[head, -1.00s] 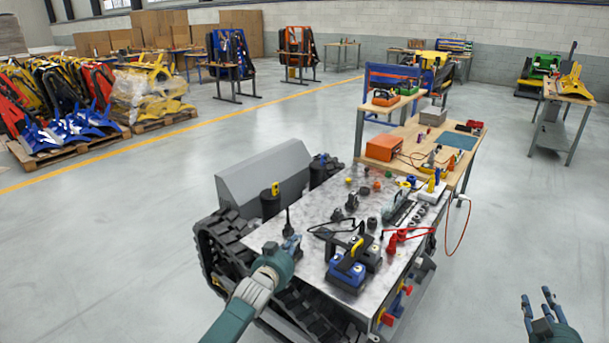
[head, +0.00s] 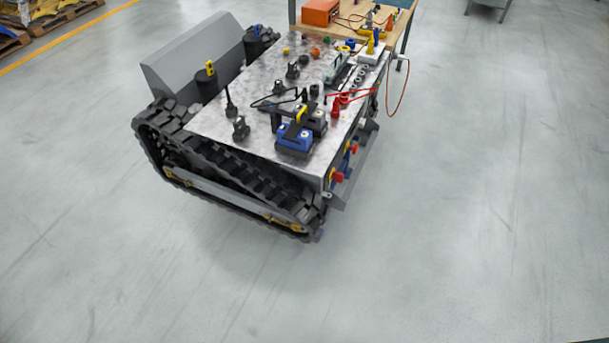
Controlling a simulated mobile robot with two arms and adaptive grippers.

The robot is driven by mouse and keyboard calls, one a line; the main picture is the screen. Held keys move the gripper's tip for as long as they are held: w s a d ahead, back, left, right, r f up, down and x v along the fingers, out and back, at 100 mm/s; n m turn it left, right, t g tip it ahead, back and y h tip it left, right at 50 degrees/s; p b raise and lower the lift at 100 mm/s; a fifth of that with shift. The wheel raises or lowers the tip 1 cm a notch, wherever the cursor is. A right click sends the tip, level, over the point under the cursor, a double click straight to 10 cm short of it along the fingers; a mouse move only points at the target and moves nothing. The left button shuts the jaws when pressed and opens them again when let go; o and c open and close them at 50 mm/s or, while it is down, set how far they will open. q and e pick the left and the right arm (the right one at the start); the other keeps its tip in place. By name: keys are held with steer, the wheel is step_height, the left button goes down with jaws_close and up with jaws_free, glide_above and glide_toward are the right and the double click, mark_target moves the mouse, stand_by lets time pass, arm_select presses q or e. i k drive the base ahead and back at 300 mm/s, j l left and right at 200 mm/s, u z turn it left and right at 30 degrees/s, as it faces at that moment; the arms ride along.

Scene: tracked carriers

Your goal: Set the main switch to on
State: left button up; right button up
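The tracked carrier (head: 225,130) stands in the upper middle of the head view, with a grey mottled top plate and a black track along its near side. I cannot tell for certain which part is the main switch. A red knob (head: 338,177) sits on the carrier's right end face, with a second red knob (head: 354,149) farther along. Black knobs stand on the top plate, one near its front-left edge (head: 240,128). Their settings are too small to read. Neither of my grippers is in view.
A blue and black battery block (head: 294,138) with cables sits on the top plate. A wooden workbench (head: 349,28) with an orange box (head: 320,12) stands behind the carrier. A red cable hangs beside it. The floor in front and to the right is clear.

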mark_target(337, 176)
steer(key=i+l+u, duration=0.15)
steer(key=u, duration=0.35)
steer(key=l+u, duration=0.25)
steer(key=u, duration=0.25)
steer(key=i+l+u, duration=0.1)
steer(key=l+u, duration=0.2)
steer(key=u, duration=0.15)
steer(key=l+u, duration=0.25)
steer(key=u, duration=0.25)
